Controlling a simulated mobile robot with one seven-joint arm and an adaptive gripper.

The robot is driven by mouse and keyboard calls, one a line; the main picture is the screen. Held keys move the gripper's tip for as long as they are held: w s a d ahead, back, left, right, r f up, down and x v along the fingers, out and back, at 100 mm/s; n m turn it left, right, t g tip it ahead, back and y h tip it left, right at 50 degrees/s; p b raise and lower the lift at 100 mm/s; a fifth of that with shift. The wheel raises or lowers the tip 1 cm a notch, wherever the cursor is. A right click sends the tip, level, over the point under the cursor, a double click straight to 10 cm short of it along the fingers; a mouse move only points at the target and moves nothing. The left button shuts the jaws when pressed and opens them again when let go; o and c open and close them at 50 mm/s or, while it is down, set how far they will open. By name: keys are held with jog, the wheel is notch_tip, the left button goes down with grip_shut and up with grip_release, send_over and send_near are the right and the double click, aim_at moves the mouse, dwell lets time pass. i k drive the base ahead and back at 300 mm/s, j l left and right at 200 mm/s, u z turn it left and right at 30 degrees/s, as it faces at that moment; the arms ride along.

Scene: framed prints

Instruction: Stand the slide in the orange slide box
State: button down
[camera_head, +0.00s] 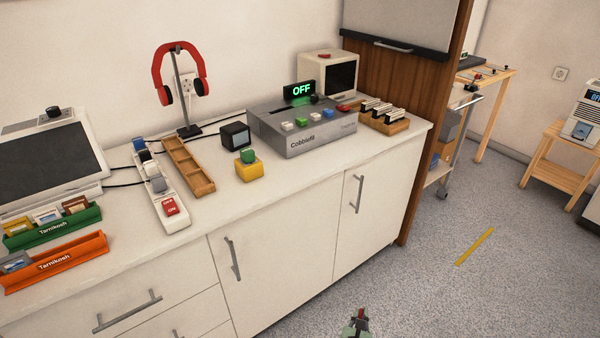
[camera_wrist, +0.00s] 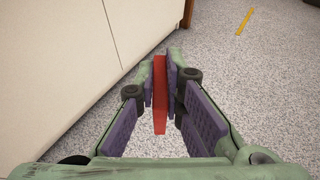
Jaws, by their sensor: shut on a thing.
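The orange slide box (camera_head: 72,261) is at the left front of the white counter, with one slide (camera_head: 17,262) standing at its left end and open room to the right. My gripper (camera_head: 358,322) is low in front of the cabinets, over the floor and well away from the box. In the wrist view my gripper (camera_wrist: 166,85) is shut on a thin red slide (camera_wrist: 160,95), seen edge-on between the purple pads. The slide's face cannot be seen.
A green slide box (camera_head: 52,230) with several slides stands just behind the orange one. A power strip (camera_head: 160,190) and wooden tray (camera_head: 188,166) lie to the right. Cabinet handles (camera_head: 232,260) stick out along the front. The grey floor (camera_head: 440,290) is open on the right.

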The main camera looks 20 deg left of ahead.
aim_at(78, 253)
jog(key=i+l+u, duration=0.1)
jog(key=u, duration=0.25)
jog(key=l+u, duration=0.3)
jog(key=i+l+u, duration=0.1)
jog(key=l+u, duration=1.15)
jog(key=k+l, duration=0.05)
jog(key=l, duration=0.05)
